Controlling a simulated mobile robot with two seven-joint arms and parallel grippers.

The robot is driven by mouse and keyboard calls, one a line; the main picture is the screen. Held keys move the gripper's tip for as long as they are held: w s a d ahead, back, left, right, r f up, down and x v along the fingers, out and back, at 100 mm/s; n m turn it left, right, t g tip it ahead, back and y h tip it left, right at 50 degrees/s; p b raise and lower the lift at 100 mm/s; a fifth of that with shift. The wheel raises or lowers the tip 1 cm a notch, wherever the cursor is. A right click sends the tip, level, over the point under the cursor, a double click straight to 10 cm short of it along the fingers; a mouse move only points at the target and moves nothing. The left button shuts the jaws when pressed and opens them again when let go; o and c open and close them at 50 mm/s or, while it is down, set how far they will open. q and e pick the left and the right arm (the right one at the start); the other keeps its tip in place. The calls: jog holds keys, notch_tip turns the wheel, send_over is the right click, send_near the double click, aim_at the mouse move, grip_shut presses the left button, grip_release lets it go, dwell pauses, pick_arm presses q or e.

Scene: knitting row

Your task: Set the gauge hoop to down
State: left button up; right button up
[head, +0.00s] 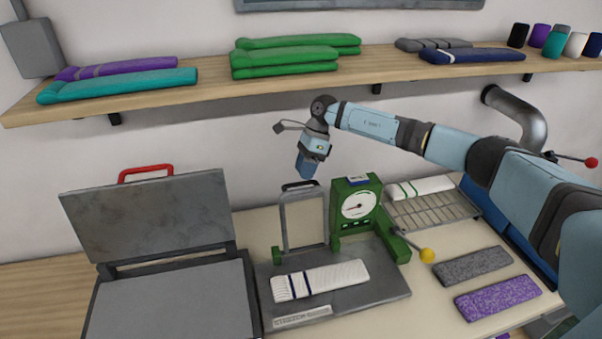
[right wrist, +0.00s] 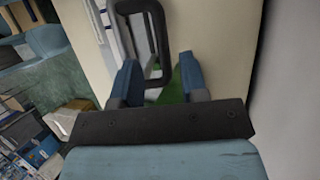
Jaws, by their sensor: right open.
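The gauge hoop (head: 283,222) is a pale upright rectangular frame with a black handle (head: 300,185) on top. It stands on the grey base (head: 375,287) of the gauge, beside the green dial housing (head: 340,212). My right gripper (head: 307,168) points down just above the handle and is open and empty. In the right wrist view the black handle (right wrist: 164,40) lies ahead of my open fingers (right wrist: 158,74), near the gap between them; I cannot tell whether they touch. A white striped knit piece (head: 320,280) lies flat on the base in front of the hoop. My left gripper is not in view.
A press with its lid raised (head: 150,220) and a red handle (head: 146,170) stands at left. A yellow-knobbed lever (head: 427,256) sticks out at the gauge's right. Grey (head: 473,266) and purple (head: 498,297) knit pieces lie on the right. A shelf (head: 215,88) holds folded knits behind.

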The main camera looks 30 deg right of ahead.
jog(key=x, duration=0.2)
jog(key=shift+a+f, duration=0.15)
jog(key=shift+f, duration=0.2)
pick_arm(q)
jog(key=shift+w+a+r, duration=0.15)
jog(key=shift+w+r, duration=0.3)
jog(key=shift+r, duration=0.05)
pick_arm(e)
jog(key=shift+w, duration=0.1)
grip_shut()
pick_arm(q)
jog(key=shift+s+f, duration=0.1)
